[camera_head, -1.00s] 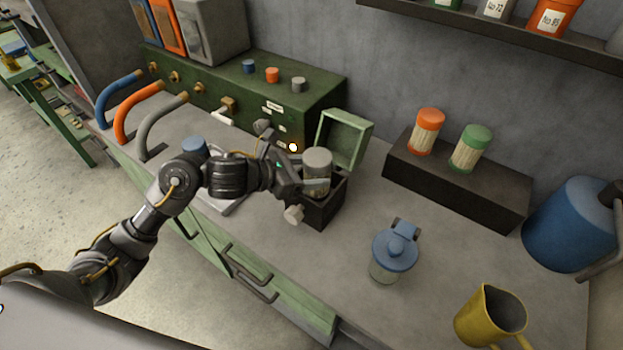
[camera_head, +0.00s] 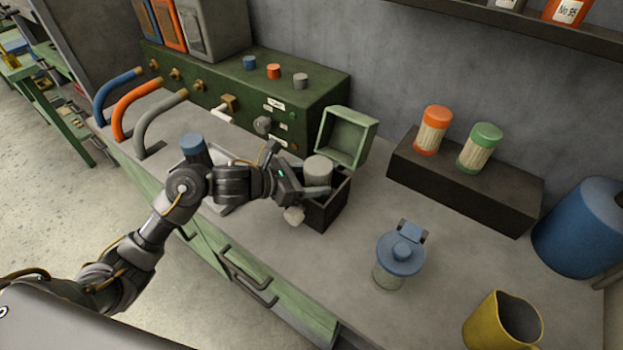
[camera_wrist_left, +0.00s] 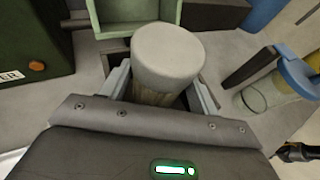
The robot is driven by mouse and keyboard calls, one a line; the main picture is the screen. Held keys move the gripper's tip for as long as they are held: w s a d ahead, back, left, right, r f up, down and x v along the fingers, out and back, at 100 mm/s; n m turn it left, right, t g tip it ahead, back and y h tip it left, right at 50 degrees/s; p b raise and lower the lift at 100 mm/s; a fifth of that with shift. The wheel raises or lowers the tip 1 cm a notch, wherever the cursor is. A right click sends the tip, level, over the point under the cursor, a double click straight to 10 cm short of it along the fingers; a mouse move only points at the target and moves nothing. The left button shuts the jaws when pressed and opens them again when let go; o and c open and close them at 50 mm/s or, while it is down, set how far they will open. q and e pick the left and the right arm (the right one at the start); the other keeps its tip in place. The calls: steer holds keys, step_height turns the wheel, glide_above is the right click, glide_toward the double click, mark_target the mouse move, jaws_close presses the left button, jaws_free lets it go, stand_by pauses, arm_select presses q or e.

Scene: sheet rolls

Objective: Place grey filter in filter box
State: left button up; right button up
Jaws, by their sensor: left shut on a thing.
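The grey filter (camera_head: 318,170) has a grey cap and stands upright, with its lower part down inside the dark filter box (camera_head: 330,212). The box's green lid (camera_head: 346,138) is open at the back. My left gripper (camera_head: 308,190) is shut on the filter at the box's opening. In the left wrist view the filter's grey cap (camera_wrist_left: 168,55) rises between the two fingers, and the green lid (camera_wrist_left: 130,14) stands behind it. The filter's bottom is hidden in the box. My right gripper is not clearly visible in the head view.
An orange-capped filter (camera_head: 432,130) and a green-capped filter (camera_head: 480,148) stand on a dark block (camera_head: 465,190). A blue-lidded jar (camera_head: 399,258) and a yellow jug (camera_head: 503,322) stand to the right. A green control box (camera_head: 240,90) stands behind the arm.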

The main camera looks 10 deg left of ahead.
arm_select(q)
steer(key=shift+s+f+b, duration=0.1)
steer(key=shift+f+b, duration=0.25)
steer(key=shift+b, duration=0.05)
steer(key=o, duration=0.9)
steer(key=shift+o, duration=0.4)
steer(key=shift+s+d, duration=0.1)
steer(key=shift+s, duration=0.05)
